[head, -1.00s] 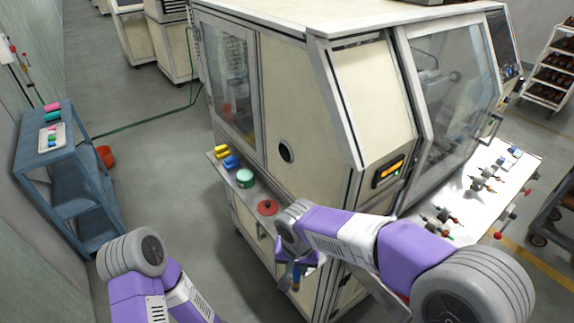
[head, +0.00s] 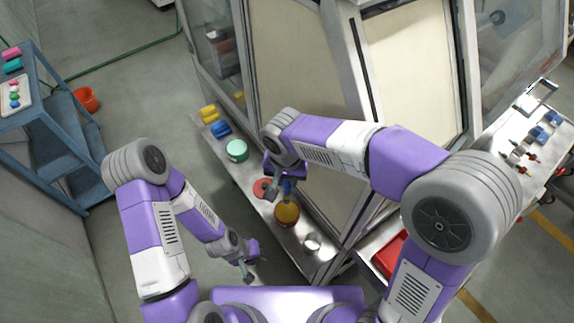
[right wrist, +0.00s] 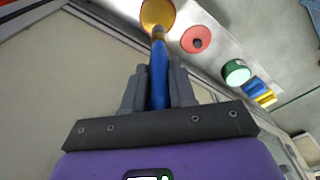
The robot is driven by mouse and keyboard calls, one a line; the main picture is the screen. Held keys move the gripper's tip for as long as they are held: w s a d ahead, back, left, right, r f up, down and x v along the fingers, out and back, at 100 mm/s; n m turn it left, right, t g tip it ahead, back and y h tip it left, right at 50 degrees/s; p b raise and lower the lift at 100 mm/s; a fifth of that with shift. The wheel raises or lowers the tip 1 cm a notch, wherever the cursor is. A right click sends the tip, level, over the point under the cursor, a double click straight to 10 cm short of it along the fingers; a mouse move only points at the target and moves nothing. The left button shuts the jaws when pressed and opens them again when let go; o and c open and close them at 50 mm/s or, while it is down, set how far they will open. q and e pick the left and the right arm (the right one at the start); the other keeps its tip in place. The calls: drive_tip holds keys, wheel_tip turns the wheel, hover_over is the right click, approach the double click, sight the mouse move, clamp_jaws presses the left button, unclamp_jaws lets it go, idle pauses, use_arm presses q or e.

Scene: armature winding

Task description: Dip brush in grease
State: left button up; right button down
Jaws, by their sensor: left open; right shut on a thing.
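My right gripper (head: 275,184) is shut on the blue handle of a brush (right wrist: 159,78), which points away from the jaws in the right wrist view. The blue handle also shows in the head view (head: 287,187). The brush's far end overlaps the round pot of amber grease (head: 287,211), which also shows in the right wrist view (right wrist: 156,12). I cannot tell whether the bristles touch the grease. A red lid with a dark knob (right wrist: 196,39) lies beside the pot. My left gripper (head: 248,272) is open and empty, low and left of the shelf.
The narrow metal shelf (head: 312,262) along the machine also holds a green tin (head: 237,150), yellow and blue blocks (head: 220,129) and a small silver cup (head: 312,242). The machine's panels stand close behind my right arm. A blue cart (head: 60,125) stands at left.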

sight(287, 192)
drive_tip(key=shift+s+f, duration=0.2)
drive_tip(key=shift+f, duration=0.25)
drive_tip(key=f, duration=0.1)
drive_tip(key=f+b, duration=0.2)
drive_tip(key=shift+w, duration=0.25)
drive_tip(key=shift+f+b, duration=0.9)
drive_tip(key=shift+b, duration=0.05)
drive_tip(key=shift+s+f+b, duration=0.1)
drive_tip(key=shift+f+b, duration=0.45)
drive_tip(key=shift+f, duration=0.05)
idle(0.9)
drive_tip(key=shift+r+p, duration=2.6)
drive_tip(key=shift+r, duration=1.05)
